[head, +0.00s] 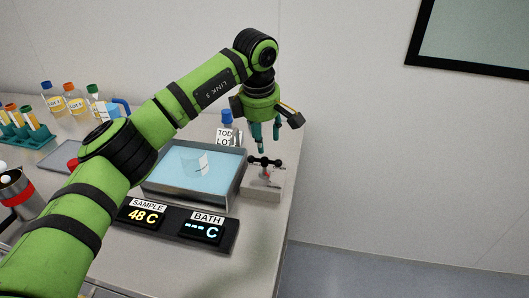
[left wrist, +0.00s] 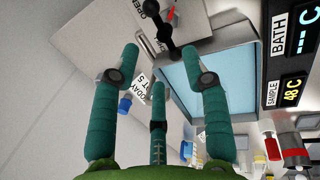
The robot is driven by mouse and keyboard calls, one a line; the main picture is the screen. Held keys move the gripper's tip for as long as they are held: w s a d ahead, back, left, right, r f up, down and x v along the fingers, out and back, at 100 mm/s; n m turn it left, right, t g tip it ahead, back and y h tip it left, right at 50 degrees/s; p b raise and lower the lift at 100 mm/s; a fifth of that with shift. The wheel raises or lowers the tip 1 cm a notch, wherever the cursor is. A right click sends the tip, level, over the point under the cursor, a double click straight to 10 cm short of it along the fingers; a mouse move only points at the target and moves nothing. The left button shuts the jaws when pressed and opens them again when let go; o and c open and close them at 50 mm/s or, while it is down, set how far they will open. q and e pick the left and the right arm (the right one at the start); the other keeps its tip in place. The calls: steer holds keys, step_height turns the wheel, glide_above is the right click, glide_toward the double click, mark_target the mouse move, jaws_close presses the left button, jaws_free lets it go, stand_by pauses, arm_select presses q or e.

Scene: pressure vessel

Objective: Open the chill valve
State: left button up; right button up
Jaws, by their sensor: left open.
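The chill valve's black lever with rounded ends (head: 264,161) sits on a grey block (head: 262,188) at the right of the bath. My left gripper (head: 266,140) hangs just above and behind the lever, its teal fingers pointing down, open and empty. In the left wrist view the black lever (left wrist: 160,25) lies just beyond the spread fingertips (left wrist: 160,62), apart from them as far as I can tell. A label beside it is partly cut off and reads "OPEN" in part. My right gripper is not in view.
The bath (head: 195,172) holds pale blue liquid. In front, a display panel (head: 170,222) reads SAMPLE 48 C and BATH dashes. A blue-capped bottle (head: 227,118) stands behind the bath. Bottles, a tube rack (head: 30,138) and a steel flask (head: 18,190) are at left. The table ends right of the valve.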

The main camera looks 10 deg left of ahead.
mark_target(263, 159)
arm_select(q)
steer(key=f, duration=0.2)
steer(key=f+p, duration=0.1)
steer(key=f, duration=0.1)
steer(key=w+f+p, duration=0.1)
steer(key=f, duration=0.1)
steer(key=shift+a, duration=0.25)
steer(key=shift+w+f, duration=0.1)
steer(key=shift+f, duration=0.25)
jaws_close()
